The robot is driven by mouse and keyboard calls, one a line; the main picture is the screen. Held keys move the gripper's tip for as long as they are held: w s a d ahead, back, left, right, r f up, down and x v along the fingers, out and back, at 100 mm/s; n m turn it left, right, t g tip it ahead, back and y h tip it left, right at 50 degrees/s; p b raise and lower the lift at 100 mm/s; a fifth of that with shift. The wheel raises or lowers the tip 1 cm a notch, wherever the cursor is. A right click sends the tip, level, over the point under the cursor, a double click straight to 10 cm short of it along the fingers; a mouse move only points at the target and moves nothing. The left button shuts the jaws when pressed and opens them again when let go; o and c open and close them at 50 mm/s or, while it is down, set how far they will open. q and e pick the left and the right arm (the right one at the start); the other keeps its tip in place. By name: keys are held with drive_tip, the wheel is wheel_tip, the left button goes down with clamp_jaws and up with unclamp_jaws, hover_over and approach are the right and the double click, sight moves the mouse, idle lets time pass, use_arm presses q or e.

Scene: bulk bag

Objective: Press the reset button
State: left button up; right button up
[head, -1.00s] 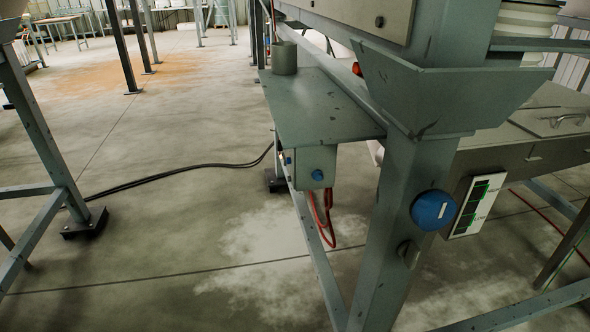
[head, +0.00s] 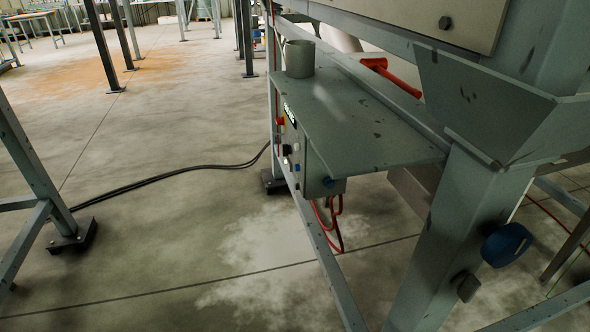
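A grey control box (head: 312,172) hangs under a metal shelf (head: 355,122) on the machine frame. Its left face carries several small buttons (head: 287,150), one blackish and some pale, seen at a steep angle. I cannot tell which button is the reset. A larger blue round part (head: 506,244) is on the near frame post. Neither of my grippers is in view.
The near steel post (head: 450,235) and its flared bracket stand at the right. Red cables (head: 333,225) hang below the box. Black cables (head: 170,174) cross the floor. Open concrete floor (head: 160,240) lies to the left, beside another frame leg (head: 40,180).

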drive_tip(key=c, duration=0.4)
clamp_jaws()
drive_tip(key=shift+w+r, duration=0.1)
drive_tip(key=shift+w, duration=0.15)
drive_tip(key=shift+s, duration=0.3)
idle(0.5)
